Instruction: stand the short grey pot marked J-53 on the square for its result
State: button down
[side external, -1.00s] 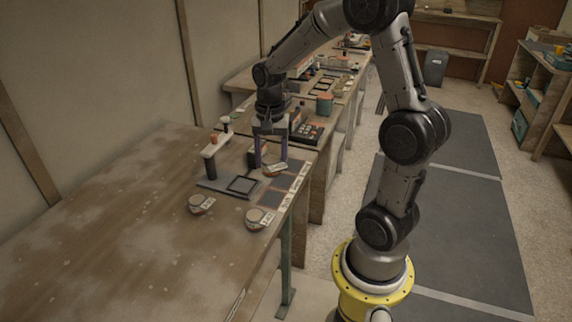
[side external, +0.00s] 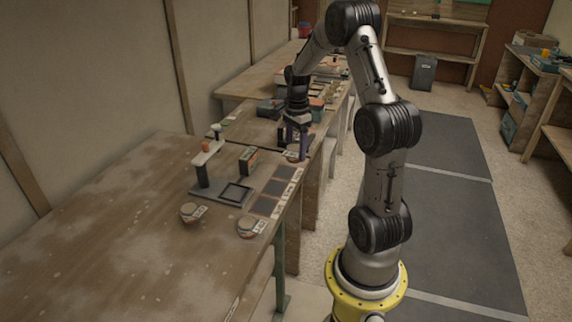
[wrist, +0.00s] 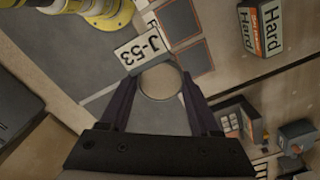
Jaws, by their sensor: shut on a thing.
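The short grey pot (wrist: 160,84) is between the fingers of my gripper (wrist: 156,100), with a white tag reading J-53 (wrist: 140,50) sticking out from it. In the side view my gripper (side external: 297,152) is shut on this pot (side external: 292,155), beyond the squares and near the table's right edge. Dark squares (side external: 280,187) lie in a row along that edge, beside white labels too small to read. Two squares (wrist: 179,20) show in the wrist view, past the pot. A display box (wrist: 263,27) reads "Hard"; it also stands behind the tester in the side view (side external: 248,160).
The tester (side external: 205,165) with its dark plate (side external: 236,193) stands left of the squares. Two more tagged pots (side external: 190,212) (side external: 248,227) stand nearer the camera. A device with buttons (wrist: 233,122) lies beyond my gripper. The near left table is clear.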

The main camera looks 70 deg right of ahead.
jog(key=w+d+f, duration=0.2)
jog(key=w+d, duration=0.1)
send_over(286, 172)
notch_tip(286, 172, down, 5)
jog(key=shift+s+r, duration=0.1)
jog(key=shift+r, duration=0.05)
jog(key=shift+d+f, duration=0.15)
jog(key=shift+f, duration=1.7)
jog(key=shift+f, duration=0.2)
jog(key=shift+c, duration=0.6)
grip_release()
jog(key=shift+r, duration=0.15)
